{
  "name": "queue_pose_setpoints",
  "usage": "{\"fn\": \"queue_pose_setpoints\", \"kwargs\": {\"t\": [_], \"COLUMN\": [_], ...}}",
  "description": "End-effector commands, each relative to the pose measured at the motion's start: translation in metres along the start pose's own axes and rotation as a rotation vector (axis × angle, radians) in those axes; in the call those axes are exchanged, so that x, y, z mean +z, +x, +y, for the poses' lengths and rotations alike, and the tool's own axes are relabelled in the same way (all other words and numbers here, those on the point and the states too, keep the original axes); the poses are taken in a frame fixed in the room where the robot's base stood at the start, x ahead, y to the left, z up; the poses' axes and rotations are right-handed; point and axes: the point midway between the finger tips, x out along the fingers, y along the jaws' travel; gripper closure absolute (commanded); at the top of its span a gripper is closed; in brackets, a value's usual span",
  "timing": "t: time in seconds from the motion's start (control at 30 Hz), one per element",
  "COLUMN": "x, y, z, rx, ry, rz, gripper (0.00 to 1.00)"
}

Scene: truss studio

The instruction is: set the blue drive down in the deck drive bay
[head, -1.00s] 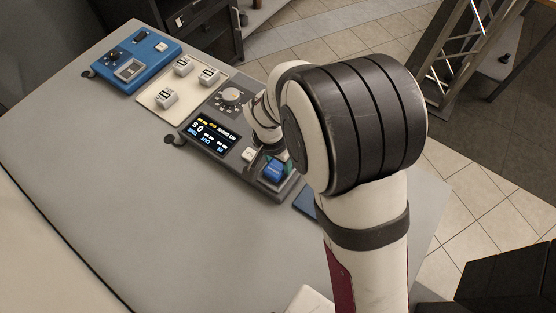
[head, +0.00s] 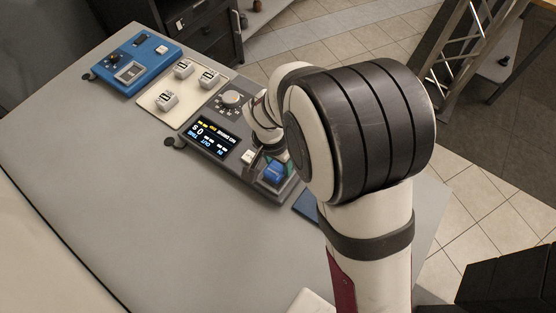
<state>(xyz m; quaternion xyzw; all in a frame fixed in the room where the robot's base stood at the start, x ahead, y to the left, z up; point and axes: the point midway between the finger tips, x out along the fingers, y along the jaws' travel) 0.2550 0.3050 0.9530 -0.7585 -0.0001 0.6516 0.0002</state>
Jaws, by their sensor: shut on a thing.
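The blue drive (head: 276,173) is at the near right end of the grey deck (head: 186,138), over or in the bay area there. My gripper (head: 270,163) is shut on the blue drive and mostly hidden by my own wrist and forearm. I cannot tell whether the drive is seated in the bay or held just above it. The drive bay's opening is hidden by the drive and gripper. The deck also has a lit screen (head: 214,137) and a round knob (head: 231,99).
A blue device (head: 158,58) stands at the far left. A flat blue item (head: 306,206) lies right of the deck, partly hidden by my arm. The near left tabletop (head: 110,180) is clear.

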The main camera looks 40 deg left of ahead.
Motion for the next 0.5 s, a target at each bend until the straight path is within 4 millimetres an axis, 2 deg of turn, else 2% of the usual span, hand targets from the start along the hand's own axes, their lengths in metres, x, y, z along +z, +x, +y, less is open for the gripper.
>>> {"fn": "queue_pose_setpoints", "kwargs": {"t": [0.5], "x": [0.0014], "y": [0.0103], "z": [0.0001], "rx": [0.001], "ry": [0.000], "rz": [0.000], "gripper": [1.00]}}
